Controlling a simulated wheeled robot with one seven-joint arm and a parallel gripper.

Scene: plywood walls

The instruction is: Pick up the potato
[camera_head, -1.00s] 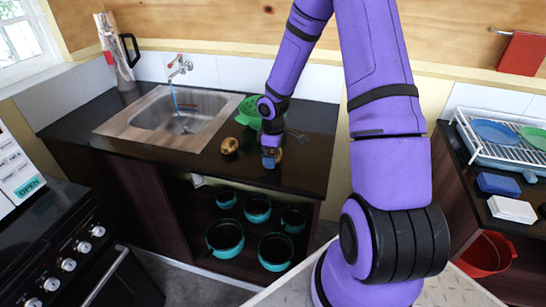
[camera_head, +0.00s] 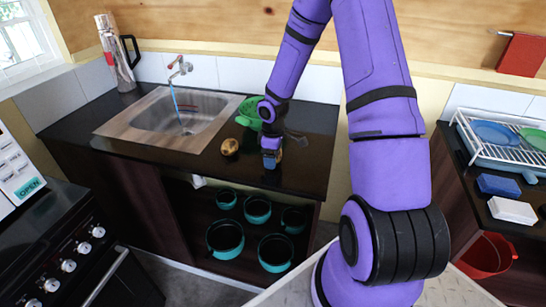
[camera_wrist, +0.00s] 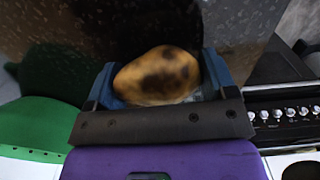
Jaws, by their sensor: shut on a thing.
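A brown, dark-spotted potato (camera_wrist: 157,76) lies between the two blue fingers of my gripper in the wrist view. My gripper (camera_head: 271,160) is shut on it, just over the dark counter (camera_head: 307,165) to the right of the sink. In the head view the gripper mostly hides this potato. I cannot tell whether it still touches the counter. A second round, golden-brown potato-like item (camera_head: 229,146) sits on the counter to the left of my gripper.
A green colander (camera_head: 249,111) stands close behind my gripper. The sink (camera_head: 118,126) with a running tap (camera_head: 180,66) is to the left. Several teal pots (camera_head: 225,237) are on the shelf below. A dish rack (camera_head: 485,148) stands at the right.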

